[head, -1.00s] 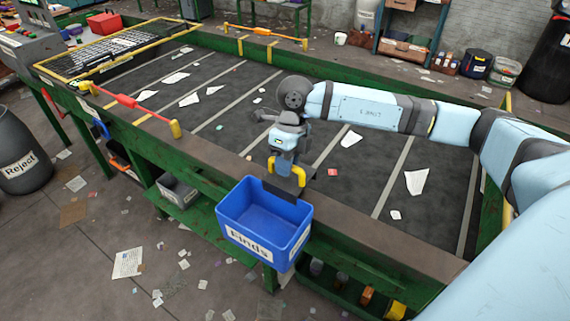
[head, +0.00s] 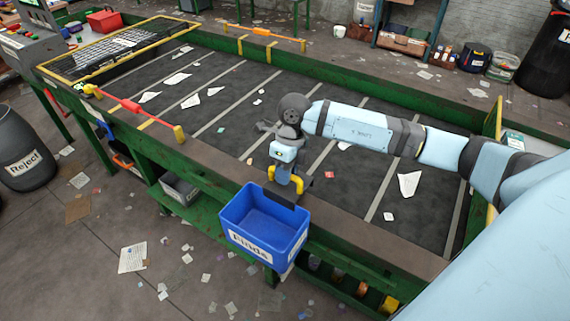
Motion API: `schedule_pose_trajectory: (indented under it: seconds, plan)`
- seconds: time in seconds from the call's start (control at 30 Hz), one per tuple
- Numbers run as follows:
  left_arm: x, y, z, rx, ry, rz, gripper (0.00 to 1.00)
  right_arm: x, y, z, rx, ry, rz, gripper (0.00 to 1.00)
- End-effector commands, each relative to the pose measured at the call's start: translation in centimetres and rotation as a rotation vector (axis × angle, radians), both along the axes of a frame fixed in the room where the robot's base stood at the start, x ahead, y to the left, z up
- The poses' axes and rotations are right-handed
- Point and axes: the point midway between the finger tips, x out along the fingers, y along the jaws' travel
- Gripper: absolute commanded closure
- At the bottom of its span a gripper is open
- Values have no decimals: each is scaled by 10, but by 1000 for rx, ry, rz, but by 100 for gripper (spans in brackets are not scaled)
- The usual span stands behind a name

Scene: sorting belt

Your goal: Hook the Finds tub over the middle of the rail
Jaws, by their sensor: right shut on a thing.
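The Finds tub (head: 263,240) is a blue open box with a white "Finds" label on its front. It appears empty and roughly level, at the front side of the belt. A dark plate (head: 286,195) shows at its back edge. My right gripper (head: 285,181), with yellow fingers, is shut on the tub at this back edge. The rail (head: 345,230) is the brown-topped green front edge of the belt. The tub's back edge overlaps it in the picture; I cannot tell whether they touch, as the gripper and tub hide the spot. My left gripper is out of view.
A red bar with yellow ends (head: 130,105) stands on the rail to the left. Paper scraps lie on the dark belt (head: 225,110). A grey bin (head: 180,189) sits on the shelf below, left of the tub. A Reject barrel (head: 25,150) stands at far left.

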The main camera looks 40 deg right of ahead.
Motion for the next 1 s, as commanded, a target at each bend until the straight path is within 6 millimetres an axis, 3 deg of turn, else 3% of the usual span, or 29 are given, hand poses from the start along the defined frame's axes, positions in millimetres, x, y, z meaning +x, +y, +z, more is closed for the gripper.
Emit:
schedule_pose_trajectory:
  seconds: [1.0]
  plan:
    - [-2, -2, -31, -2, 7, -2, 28, 0, 0, -45, 0, -1, 0, 100]
